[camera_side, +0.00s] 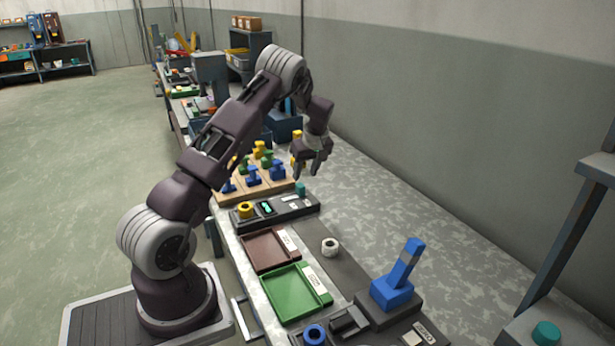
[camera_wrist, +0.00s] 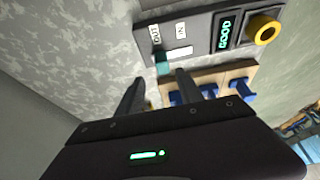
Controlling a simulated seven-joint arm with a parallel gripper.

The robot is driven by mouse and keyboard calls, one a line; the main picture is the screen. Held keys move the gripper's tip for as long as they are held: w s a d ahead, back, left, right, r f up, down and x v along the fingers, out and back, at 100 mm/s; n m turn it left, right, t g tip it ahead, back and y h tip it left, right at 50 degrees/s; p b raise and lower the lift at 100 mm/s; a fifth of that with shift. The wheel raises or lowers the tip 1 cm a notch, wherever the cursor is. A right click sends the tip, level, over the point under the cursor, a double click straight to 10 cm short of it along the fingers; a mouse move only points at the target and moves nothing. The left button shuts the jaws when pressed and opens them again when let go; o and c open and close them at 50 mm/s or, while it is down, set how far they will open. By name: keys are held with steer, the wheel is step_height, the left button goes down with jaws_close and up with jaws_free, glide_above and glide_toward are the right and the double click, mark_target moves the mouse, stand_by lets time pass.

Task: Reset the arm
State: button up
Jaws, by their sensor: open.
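My gripper (camera_side: 308,172) hangs in the air beyond the dark panel, beside the wooden board of coloured pieces, with my arm raised and bent over the bench. Its two fingers stand apart in the wrist view (camera_wrist: 158,90), and I see nothing between them. The panel (camera_side: 280,212) bears a yellow ring (camera_side: 246,209) and a teal part (camera_side: 300,188). In the wrist view its display (camera_wrist: 225,32) reads GOOD in green, and labels reading IN and OUT show beside a pale strip.
A brown tray (camera_side: 264,251) and a green tray (camera_side: 292,294) look empty. A white ring (camera_side: 330,247) lies beside them. A blue upright lever (camera_side: 405,264) stands nearer the camera. A wooden board (camera_side: 228,197) holds several coloured pieces. The bench's wall side is clear.

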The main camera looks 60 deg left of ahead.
steer(key=s+d+r+m+t+h, duration=0.1)
steer(key=s+d+r+m+t, duration=0.2)
steer(key=d+r, duration=0.85)
steer(key=s+d+r+m+t+h, duration=0.15)
steer(key=d+r+m, duration=0.35)
steer(key=d+r, duration=0.65)
steer(key=s+d+m+h, duration=0.1)
steer(key=s+d+m, duration=0.4)
steer(key=s+d, duration=0.4)
steer(key=s+d+f+m+t+h, duration=0.1)
steer(key=s+d+m, duration=0.4)
steer(key=s+d, duration=0.4)
steer(key=s, duration=0.4)
steer(key=shift+s+f, duration=0.15)
steer(key=shift+s, duration=0.05)
steer(key=shift+a, duration=0.1)
